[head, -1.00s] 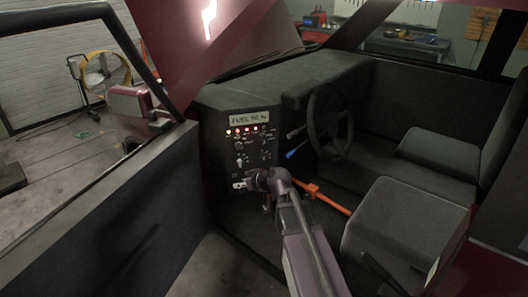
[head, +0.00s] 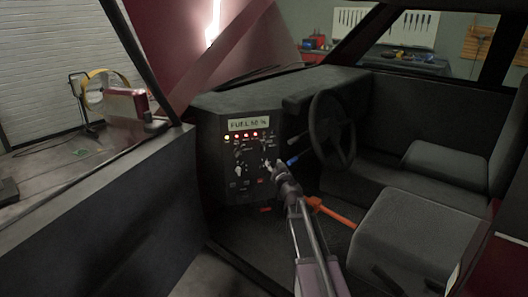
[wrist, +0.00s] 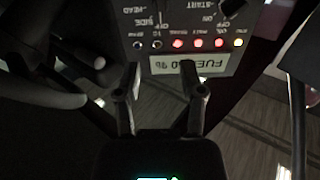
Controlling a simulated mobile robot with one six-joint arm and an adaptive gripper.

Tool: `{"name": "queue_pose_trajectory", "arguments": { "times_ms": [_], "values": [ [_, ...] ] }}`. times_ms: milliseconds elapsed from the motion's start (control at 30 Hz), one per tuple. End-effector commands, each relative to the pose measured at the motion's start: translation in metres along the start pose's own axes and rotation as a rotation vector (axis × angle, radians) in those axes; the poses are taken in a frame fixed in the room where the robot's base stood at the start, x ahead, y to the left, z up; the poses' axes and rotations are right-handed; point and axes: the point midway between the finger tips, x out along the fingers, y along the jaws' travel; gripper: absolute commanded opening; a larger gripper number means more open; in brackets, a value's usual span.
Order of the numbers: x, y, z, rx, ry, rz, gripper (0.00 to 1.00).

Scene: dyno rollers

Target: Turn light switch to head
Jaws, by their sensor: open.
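The dark control panel (head: 216,165) stands left of the steering wheel in the head view. In the wrist view the panel (wrist: 190,25) appears upside down, with HEAD, SIDE and OFF labels (wrist: 152,18) at the upper left. The switch belonging to those labels is not clearly visible there. A dark knob (wrist: 232,8) sits beside START, ON and OFF labels at the top edge. My gripper (head: 268,165) is before the right part of the panel and covers some controls. In the wrist view my gripper (wrist: 161,72) is open and empty, its fingers apart near the display.
A FUEL display (head: 249,124) and a row of lit lamps (head: 240,136) top the panel. Blue-tipped stalk (head: 293,161) and steering wheel (head: 332,128) are close on the right. An orange lever (head: 328,211) lies below; the seat (head: 405,225) is at right.

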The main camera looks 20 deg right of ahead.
Motion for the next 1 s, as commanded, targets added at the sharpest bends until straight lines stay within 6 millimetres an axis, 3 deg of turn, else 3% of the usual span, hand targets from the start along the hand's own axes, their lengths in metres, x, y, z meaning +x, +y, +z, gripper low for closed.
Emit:
{"name": "queue_pose_trajectory", "arguments": {
  "times_ms": [467,1000],
  "values": [
    [0.014,0.000,0.000,0.000,0.000,-0.002,0.51],
    [0.090,0.000,0.000,0.001,-0.001,-0.003,0.51]
  ]
}}
